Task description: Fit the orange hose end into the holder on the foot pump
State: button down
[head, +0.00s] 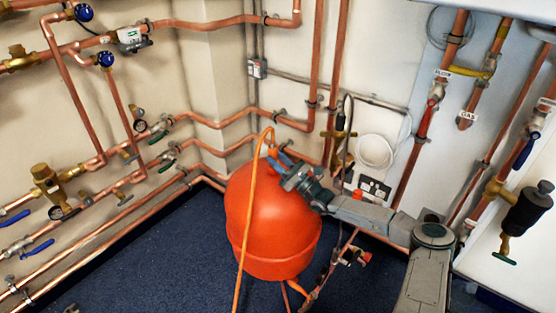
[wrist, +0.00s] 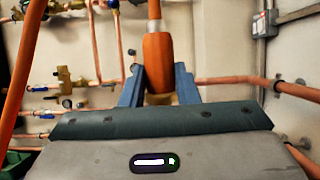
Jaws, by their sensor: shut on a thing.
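My gripper (head: 275,154) is raised in front of the large red-orange tank in the head view. Its blue fingers are shut on the orange hose end (head: 271,137). In the wrist view, the hose end (wrist: 158,60) stands upright between the fingertips (wrist: 158,92), with a metal piece at its top and a brass-coloured part low between the fingers. The orange hose (head: 243,230) loops over and hangs down across the tank to the bottom edge. It also shows at the left of the wrist view (wrist: 22,70). I cannot make out the foot pump or its holder in either view.
The red-orange tank (head: 272,240) stands on the dark blue floor (head: 165,262) close behind and below my gripper. Copper pipes with valves (head: 45,180) line the left wall, and more pipes (head: 425,120) run along the right wall. Floor at the lower left is mostly clear.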

jog(key=shift+f, duration=0.35)
dwell(0.3)
jog(key=c, duration=1)
grip_release()
jog(key=shift+f, duration=0.1)
jog(key=shift+c, duration=0.2)
jog(key=shift+f, duration=0.1)
jog(key=p+v, duration=0.1)
jog(key=v, duration=1.1)
jog(key=shift+s+d+p, duration=0.15)
jog(key=shift+d+p, duration=0.15)
jog(key=shift+s+d+f, duration=0.2)
jog(key=shift+s+d, duration=0.15)
jog(key=shift+s, duration=0.05)
jog(key=shift+r, duration=0.1)
